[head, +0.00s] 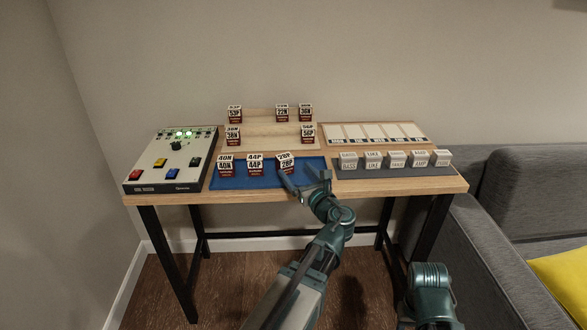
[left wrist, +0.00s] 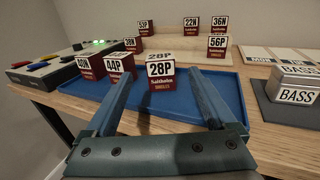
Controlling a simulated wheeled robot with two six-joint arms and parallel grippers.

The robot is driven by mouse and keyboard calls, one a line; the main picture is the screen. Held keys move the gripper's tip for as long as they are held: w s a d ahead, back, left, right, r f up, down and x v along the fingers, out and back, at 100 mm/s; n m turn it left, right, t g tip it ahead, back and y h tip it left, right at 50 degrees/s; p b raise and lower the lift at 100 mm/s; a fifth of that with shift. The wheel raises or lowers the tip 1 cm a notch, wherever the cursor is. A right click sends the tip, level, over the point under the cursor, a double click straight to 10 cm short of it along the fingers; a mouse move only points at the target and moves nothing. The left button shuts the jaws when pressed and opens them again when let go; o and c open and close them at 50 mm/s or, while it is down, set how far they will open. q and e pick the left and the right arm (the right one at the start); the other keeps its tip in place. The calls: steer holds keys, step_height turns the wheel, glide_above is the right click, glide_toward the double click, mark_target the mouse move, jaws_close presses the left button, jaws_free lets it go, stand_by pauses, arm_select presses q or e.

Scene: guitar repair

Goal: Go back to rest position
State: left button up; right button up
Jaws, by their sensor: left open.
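My left gripper (head: 305,184) is open and empty at the front right of the blue mat (head: 228,184). In the left wrist view its two fingers (left wrist: 160,108) are spread wide, with a white and dark red box marked 28P (left wrist: 161,76) standing beyond and between them. In the head view the 28P box (head: 286,163) stands on the mat just behind the fingers, apart from them as far as I can tell. Boxes marked 44P (head: 255,164) and 40N (head: 225,164) stand to its left on the mat. My right gripper is not in view.
A wooden stepped rack (head: 268,128) behind the mat holds several similar boxes. A control panel (head: 172,160) with coloured switches and green lights is at left. A grey mat (head: 390,172) with several labelled blocks is at right. A grey sofa (head: 505,215) stands beside the table.

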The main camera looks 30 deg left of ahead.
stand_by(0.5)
arm_select(q)
steer(key=s+d+r+n+g+h+p, duration=0.1)
steer(key=s+d+n+g+h+p, duration=0.4)
steer(key=s+d+n+p, duration=0.5)
steer(key=s+d+r+n+g+h+p, duration=0.1)
steer(key=s+d+n+g+h+p, duration=0.4)
steer(key=d, duration=1.3)
steer(key=s+n+h+p, duration=0.3)
steer(key=n+p, duration=0.3)
steer(key=p, duration=0.3)
steer(key=shift+s+d+g, duration=0.2)
steer(key=shift+s+g, duration=0.2)
steer(key=shift+s, duration=0.5)
